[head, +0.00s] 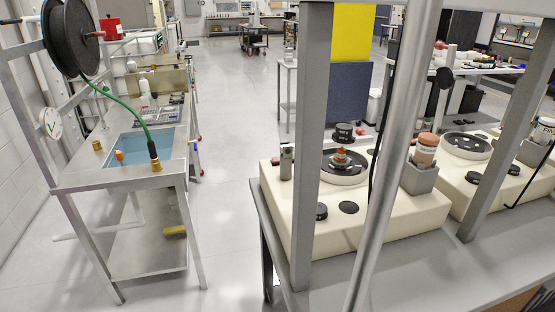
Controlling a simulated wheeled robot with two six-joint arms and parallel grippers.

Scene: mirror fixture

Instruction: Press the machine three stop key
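Two cream machines stand on a grey bench at the right, a nearer one (415,220) and one further right (453,174). The nearer machine has a round dark plate (345,178) with an orange-and-metal piece on it. Two round black keys sit on its front top, one (321,212) by the grey post and one (348,207) to its right. The right machine has a dark plate (467,146) and black keys (474,177), (514,170). No readable number marks machine three or its stop key. Neither of my grippers is in view.
Grey upright posts (311,130) and a slanted metal pole (398,130) stand before the machines and hide parts of them. A metal sink bench (120,180) with a hose reel (70,38) is at the left. The floor (228,150) between is clear.

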